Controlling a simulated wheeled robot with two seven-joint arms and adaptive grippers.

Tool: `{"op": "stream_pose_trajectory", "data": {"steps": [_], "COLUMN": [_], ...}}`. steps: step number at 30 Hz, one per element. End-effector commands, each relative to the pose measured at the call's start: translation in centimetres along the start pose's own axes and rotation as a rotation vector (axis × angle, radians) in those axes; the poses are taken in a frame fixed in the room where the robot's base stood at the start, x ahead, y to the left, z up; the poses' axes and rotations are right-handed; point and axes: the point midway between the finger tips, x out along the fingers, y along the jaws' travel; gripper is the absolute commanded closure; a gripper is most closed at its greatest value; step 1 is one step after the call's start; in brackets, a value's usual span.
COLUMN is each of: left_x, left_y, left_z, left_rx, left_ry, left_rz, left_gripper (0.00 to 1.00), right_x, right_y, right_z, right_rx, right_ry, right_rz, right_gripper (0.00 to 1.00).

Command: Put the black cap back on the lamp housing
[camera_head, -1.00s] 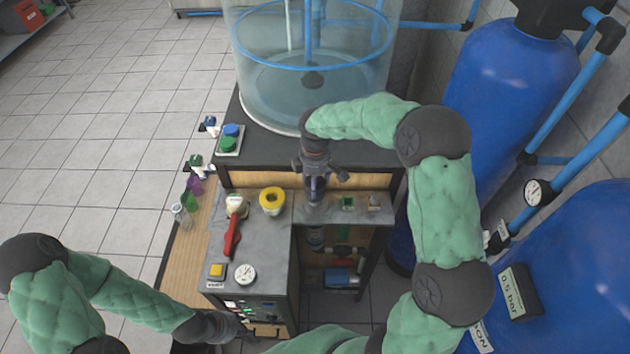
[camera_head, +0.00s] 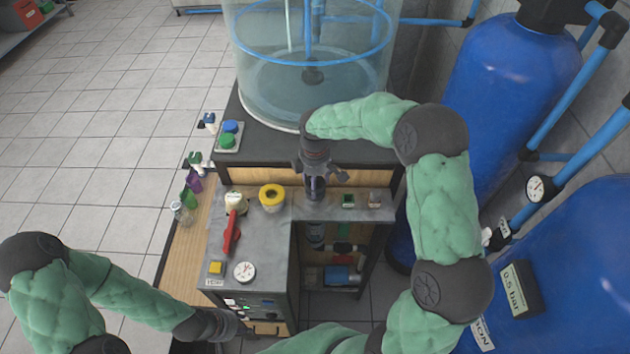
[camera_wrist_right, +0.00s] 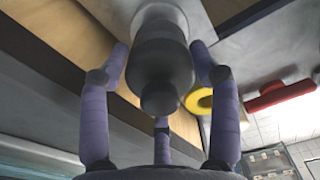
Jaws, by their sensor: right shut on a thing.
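My right gripper (camera_head: 316,186) points down at the back of the grey worktop, near its inner corner. In the right wrist view its purple fingers (camera_wrist_right: 160,110) surround and are shut on a black stepped cap (camera_wrist_right: 162,65). A pale grey round part shows behind the cap, at the top of that view; I cannot tell whether the two touch. In the head view a dark upright cylinder (camera_head: 315,235), possibly the lamp housing, shows below the gripper, under worktop level. The gripper hides the cap there. My left gripper (camera_head: 238,325) is low by the cabinet's front panel; its fingers are unclear.
On the worktop are a yellow-rimmed cup (camera_head: 271,197), a red-handled tool (camera_head: 231,230), a gauge (camera_head: 244,272) and a yellow button (camera_head: 216,268). A clear tank (camera_head: 310,85) stands behind. Blue tanks (camera_head: 505,95) stand at the right. Floor at the left is free.

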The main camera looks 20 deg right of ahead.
Motion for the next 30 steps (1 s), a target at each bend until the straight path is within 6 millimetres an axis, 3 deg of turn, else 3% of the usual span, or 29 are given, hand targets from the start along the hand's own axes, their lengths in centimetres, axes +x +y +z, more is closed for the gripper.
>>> {"op": "stream_pose_trajectory", "data": {"steps": [30], "left_x": [0.2], "left_y": [-0.07], "left_z": [-0.01], "left_rx": [0.0], "left_ry": [0.0], "left_rz": [0.0], "left_gripper": [0.6], "right_x": [0.69], "right_y": [0.01], "right_z": [-0.01], "right_rx": [0.0], "right_ry": [0.0], "right_rz": [0.001], "right_gripper": [0.75]}}
